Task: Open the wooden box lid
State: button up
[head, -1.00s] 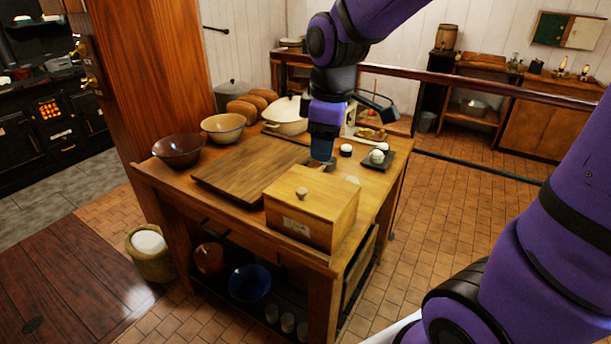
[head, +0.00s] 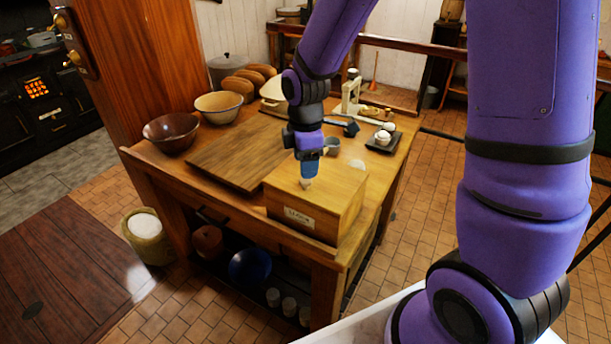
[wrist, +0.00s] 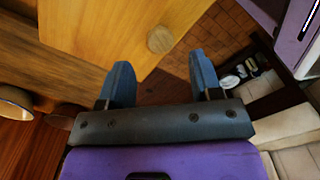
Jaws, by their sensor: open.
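The wooden box (head: 345,215) stands at the near right corner of the wooden table, with a pale label on its front. Its lid (head: 338,180) lies flat and shut on top.
A dark cutting board (head: 235,155) lies left of the box. A brown bowl (head: 170,132) and a cream bowl (head: 218,106) stand behind it.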

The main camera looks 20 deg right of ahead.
jog(key=shift+f, duration=2.4)
jog(key=shift+c, duration=0.4)
grip_shut()
